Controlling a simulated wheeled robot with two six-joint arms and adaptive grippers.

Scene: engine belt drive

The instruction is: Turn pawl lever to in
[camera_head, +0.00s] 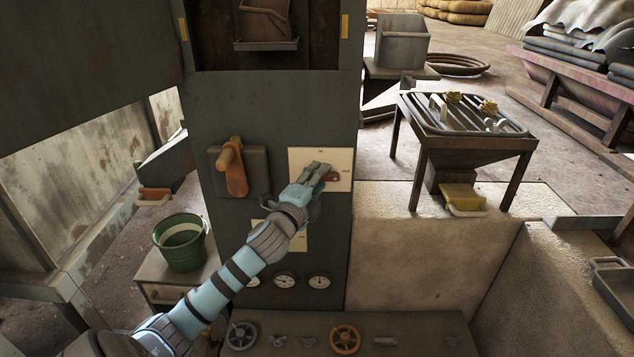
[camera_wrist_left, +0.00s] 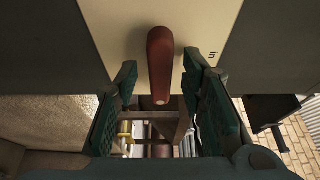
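The pawl lever (camera_head: 332,177) is a short red handle on a cream plate (camera_head: 341,157) on the front of the dark grey cabinet. In the left wrist view the lever (camera_wrist_left: 160,64) is dark red with a rounded end. My left gripper (camera_head: 319,172) is at the plate and partly covers the lever in the head view. In the left wrist view its green-padded fingers (camera_wrist_left: 160,80) are open, one on each side of the lever, with a visible gap on both sides. A small printed mark (camera_wrist_left: 213,55) sits at the plate's right. My right gripper is not in view.
An orange handle (camera_head: 235,175) on a grey box sticks out left of the plate. Gauges (camera_head: 319,281) and a ledge with handwheels (camera_head: 345,338) are below. A green bucket (camera_head: 182,243) stands at left, a slatted metal table (camera_head: 464,115) at right.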

